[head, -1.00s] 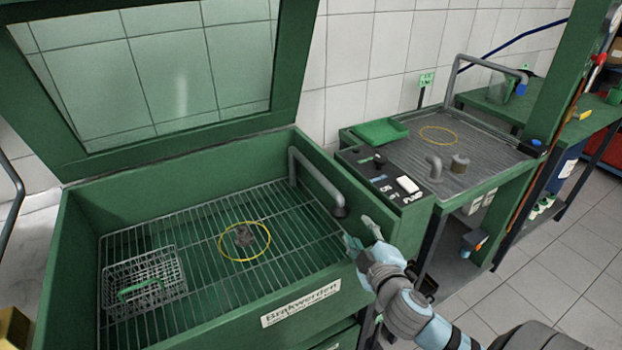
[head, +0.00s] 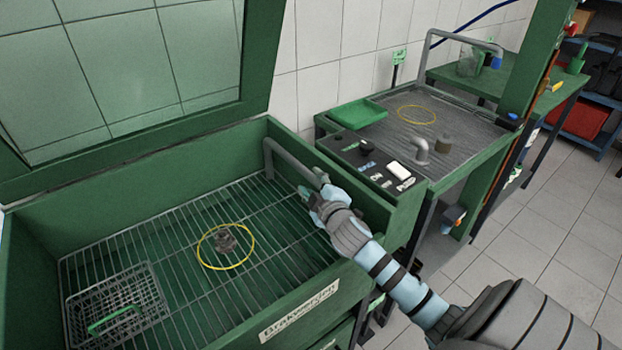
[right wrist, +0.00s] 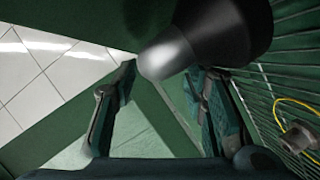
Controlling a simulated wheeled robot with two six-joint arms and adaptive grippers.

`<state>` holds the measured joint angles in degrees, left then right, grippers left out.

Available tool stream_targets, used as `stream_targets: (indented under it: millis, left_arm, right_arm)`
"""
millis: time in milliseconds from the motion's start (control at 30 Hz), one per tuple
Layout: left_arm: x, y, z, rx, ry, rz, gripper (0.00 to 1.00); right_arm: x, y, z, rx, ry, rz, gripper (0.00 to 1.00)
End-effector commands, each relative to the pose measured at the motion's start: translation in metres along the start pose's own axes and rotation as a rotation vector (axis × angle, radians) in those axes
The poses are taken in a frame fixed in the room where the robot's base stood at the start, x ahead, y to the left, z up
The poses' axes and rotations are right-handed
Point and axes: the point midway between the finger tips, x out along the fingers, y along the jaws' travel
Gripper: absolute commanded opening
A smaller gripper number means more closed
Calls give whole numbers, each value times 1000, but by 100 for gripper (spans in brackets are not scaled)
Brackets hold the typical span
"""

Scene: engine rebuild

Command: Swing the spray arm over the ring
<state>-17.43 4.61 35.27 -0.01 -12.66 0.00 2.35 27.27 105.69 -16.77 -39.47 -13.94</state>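The spray arm (head: 289,157) is a bent grey pipe at the back right corner of the green wash basin. Its free end reaches toward the right wall. The yellow ring (head: 226,246) lies on the wire grate around a small brown part (head: 225,240), to the left of the spray arm's end. My right gripper (head: 308,193) is at the free end and partly hides it. In the right wrist view, the two fingers (right wrist: 158,74) are spread, with the dark, pale-tipped nozzle (right wrist: 215,38) across the gap; contact is unclear. My left gripper is not in view.
The green basin rim (head: 350,190) runs beside my right arm. A second station with a green tray (head: 357,113) and another yellow ring (head: 416,114) stands to the right.

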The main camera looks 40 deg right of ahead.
Motion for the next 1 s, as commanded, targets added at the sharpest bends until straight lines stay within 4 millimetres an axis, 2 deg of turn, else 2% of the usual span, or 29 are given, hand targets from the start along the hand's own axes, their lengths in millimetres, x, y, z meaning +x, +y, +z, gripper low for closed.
stream_targets:
  millis: [100, 233, 567, 667, 833, 1000]
  left_arm:
    - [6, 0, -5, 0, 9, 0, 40]
    - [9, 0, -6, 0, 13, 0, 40]
    - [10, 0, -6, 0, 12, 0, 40]
    - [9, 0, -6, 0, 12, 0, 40]
    - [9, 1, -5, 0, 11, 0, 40]
    - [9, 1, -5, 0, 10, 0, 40]
  right_arm:
    - [21, 0, 1, 1, -1, 2, 40]
    - [36, 0, 1, 0, -1, 1, 40]
    - [42, 1, 1, -2, 0, 1, 40]
    - [42, 1, 1, -2, -1, 1, 27]
    - [42, 1, 1, -2, -2, 2, 0]
    - [42, 1, 1, -2, -2, 1, 0]
